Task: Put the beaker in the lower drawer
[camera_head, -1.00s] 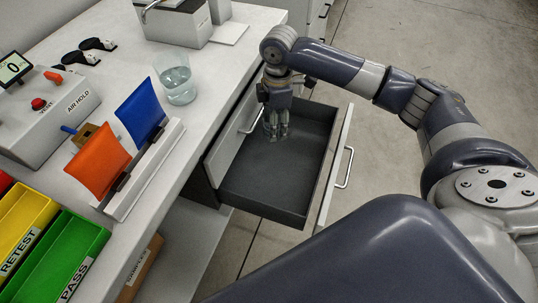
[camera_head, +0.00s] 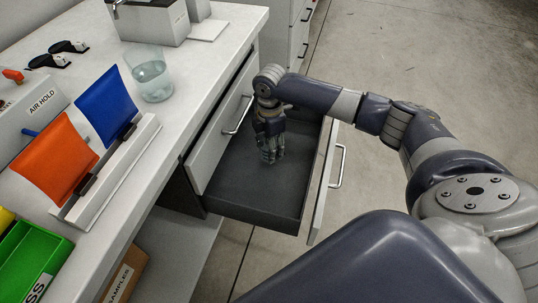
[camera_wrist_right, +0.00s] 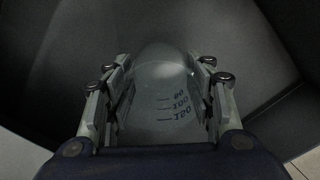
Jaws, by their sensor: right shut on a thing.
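The lower drawer (camera_head: 228,196) is pulled out, dark grey inside with a light front and a handle. My right gripper (camera_head: 270,156) points down inside the drawer's outline in the head view. In the right wrist view my right gripper (camera_wrist_right: 163,88) is shut on a clear beaker (camera_wrist_right: 165,105) with graduation marks, one finger on each side. The held beaker can hardly be made out in the head view. Whether it touches the drawer floor (camera_wrist_right: 75,60) I cannot tell. My left gripper is not in view.
The upper drawer (camera_head: 217,150) is closed above the open one. The drawer's floor around the gripper is clear.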

